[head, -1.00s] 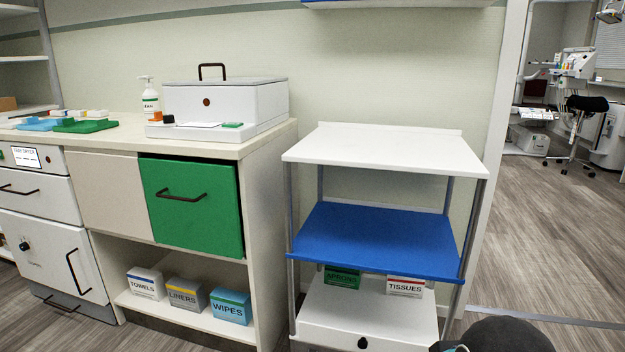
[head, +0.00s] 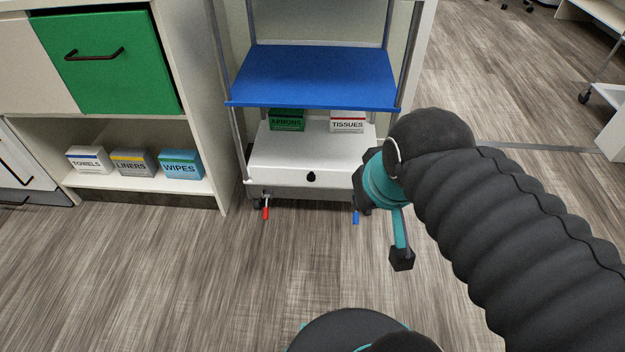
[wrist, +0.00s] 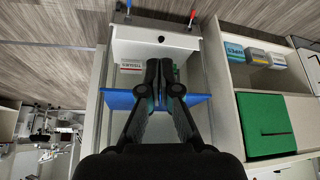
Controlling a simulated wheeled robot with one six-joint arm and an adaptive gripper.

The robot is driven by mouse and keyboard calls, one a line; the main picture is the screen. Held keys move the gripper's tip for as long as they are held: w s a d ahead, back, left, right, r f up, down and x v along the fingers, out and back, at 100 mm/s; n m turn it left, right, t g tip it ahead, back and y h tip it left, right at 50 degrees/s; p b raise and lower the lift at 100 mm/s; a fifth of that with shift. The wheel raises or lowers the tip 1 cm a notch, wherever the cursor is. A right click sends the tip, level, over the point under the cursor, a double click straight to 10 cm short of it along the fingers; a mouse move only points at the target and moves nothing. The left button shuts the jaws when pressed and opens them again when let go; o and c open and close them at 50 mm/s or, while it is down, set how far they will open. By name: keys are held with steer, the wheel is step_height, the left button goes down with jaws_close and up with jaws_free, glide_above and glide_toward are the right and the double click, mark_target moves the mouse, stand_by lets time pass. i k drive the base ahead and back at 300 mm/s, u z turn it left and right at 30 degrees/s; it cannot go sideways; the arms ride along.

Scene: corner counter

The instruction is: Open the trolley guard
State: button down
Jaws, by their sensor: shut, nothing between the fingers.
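The trolley (head: 246,192) stands beside the counter, with grey posts, a white drawer box and casters with a red and a blue lever. A blue panel (head: 315,78) spans its posts above the drawer; I take it for the guard, though I cannot be sure. The panel also shows in the wrist view (wrist: 120,100), partly behind my fingers. My gripper (wrist: 162,64) is shut and empty, its fingers in front of the trolley in that picture. I cannot tell whether it touches anything. In the head view my arm mostly hides it, right of the drawer front.
White and green boxes labelled TISSUES (head: 347,121) and APRONS (head: 286,120) stand under the panel. The drawer has a black knob (head: 311,177). To the left are a green drawer (head: 110,65) and boxes on a low shelf (head: 130,187). Floor in front is open.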

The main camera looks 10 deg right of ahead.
mark_target(318, 177)
steer(key=z, duration=2.3)
steer(key=k, duration=0.8)
steer(key=u, duration=1.8)
